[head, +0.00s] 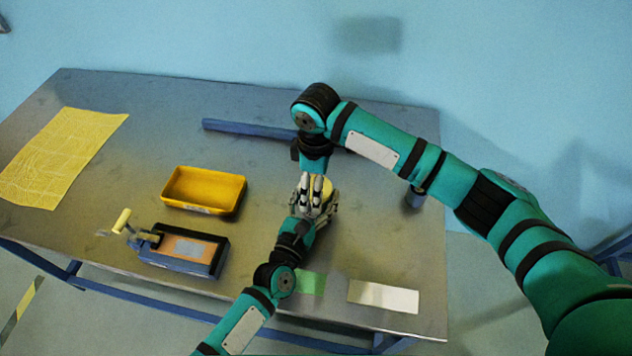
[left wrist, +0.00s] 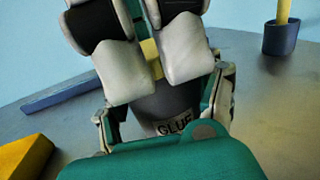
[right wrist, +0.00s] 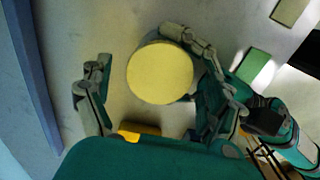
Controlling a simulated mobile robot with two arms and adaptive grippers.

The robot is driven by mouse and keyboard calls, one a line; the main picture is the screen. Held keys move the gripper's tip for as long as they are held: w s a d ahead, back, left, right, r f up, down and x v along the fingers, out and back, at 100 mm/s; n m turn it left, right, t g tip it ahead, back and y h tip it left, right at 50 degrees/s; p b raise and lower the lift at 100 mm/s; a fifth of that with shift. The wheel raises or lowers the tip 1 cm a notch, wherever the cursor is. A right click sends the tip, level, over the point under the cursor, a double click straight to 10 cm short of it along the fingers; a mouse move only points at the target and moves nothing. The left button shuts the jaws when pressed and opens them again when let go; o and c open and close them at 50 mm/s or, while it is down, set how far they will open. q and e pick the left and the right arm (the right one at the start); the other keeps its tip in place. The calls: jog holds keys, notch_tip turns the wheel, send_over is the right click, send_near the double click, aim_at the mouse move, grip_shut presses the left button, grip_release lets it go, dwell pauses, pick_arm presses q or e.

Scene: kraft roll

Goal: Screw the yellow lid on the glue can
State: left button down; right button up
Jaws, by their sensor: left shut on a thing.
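The dark glue can (left wrist: 165,108), with a GLUE label, stands upright on the table, partly hidden by grippers. My left gripper (head: 313,212) is shut around the can from the side; its fingers show either side of the can in the left wrist view. The round yellow lid (right wrist: 160,72) appears to sit on top of the can; its side shows as a narrow yellow strip (left wrist: 151,58) in the left wrist view. My right gripper (right wrist: 155,90) points down over the lid. Its fingers are spread on either side, with a clear gap at the left one.
A yellow bin (head: 205,207) and a dark tray device with a roller handle (head: 190,262) stand left. A blue bar (head: 245,129) lies behind. A dark cup (left wrist: 280,38) holds a yellow stick. A green patch (head: 311,283) and white card (head: 384,296) lie in front; yellow patterned paper (head: 62,155) far left.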

notch_tip(320, 180, up, 12)
dwell(0.7)
pick_arm(q)
jog(key=shift+c, duration=0.5)
grip_release()
jog(key=v, duration=1.2)
jog(key=shift+f, duration=0.1)
